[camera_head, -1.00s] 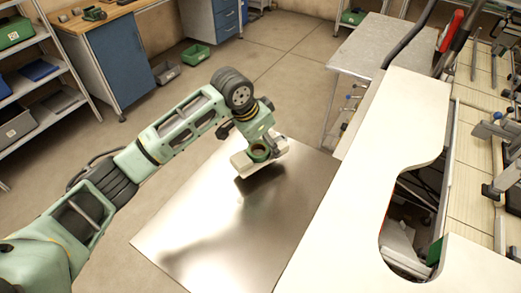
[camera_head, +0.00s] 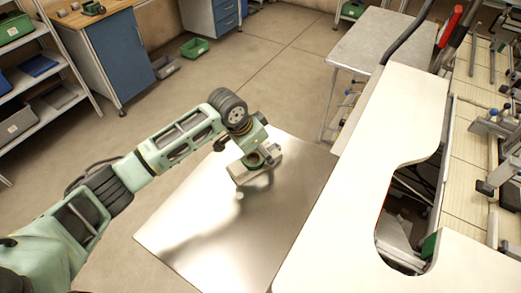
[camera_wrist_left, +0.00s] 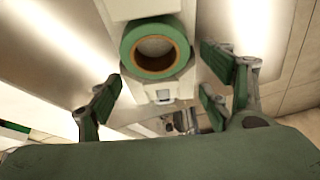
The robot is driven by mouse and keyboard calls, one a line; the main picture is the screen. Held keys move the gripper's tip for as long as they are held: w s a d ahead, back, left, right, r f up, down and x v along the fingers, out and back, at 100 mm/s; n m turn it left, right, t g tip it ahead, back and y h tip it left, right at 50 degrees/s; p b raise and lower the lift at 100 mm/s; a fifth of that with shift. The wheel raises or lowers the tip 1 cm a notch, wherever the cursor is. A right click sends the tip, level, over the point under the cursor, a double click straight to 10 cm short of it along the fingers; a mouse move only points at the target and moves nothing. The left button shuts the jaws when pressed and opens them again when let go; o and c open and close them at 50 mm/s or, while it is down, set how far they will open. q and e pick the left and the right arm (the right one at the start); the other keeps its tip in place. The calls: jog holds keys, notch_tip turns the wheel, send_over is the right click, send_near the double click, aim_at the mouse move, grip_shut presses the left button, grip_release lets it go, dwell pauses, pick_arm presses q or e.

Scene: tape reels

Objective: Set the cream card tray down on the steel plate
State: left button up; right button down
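The cream card tray (camera_head: 246,177) is on the steel plate (camera_head: 190,235), towards its far end, and appears to rest flat. A green tape reel with a brown core (camera_wrist_left: 155,48) sits on the tray (camera_wrist_left: 165,90) in the left wrist view. My left gripper (camera_head: 257,158) is just above the tray, partly hiding it. In the wrist view its fingers (camera_wrist_left: 160,88) stand apart on either side of the tray, with visible gaps, so it looks open. My right gripper is in neither view.
A cream worktop with a curved cut-out (camera_head: 385,130) borders the plate on the right. A grey metal table (camera_head: 385,45) stands beyond it. Shelving (camera_head: 45,75) and a blue cabinet (camera_head: 120,60) stand at the left. The near part of the plate is bare.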

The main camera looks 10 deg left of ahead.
pick_arm(q)
jog(key=shift+o, duration=0.6)
jog(key=shift+r, duration=0.1)
jog(key=shift+a+r, duration=0.15)
jog(key=shift+r, duration=0.15)
jog(key=b+v, duration=0.2)
jog(key=v, duration=0.9)
jog(key=shift+r, duration=0.15)
jog(key=shift+s, duration=0.1)
jog(key=shift+s, duration=0.1)
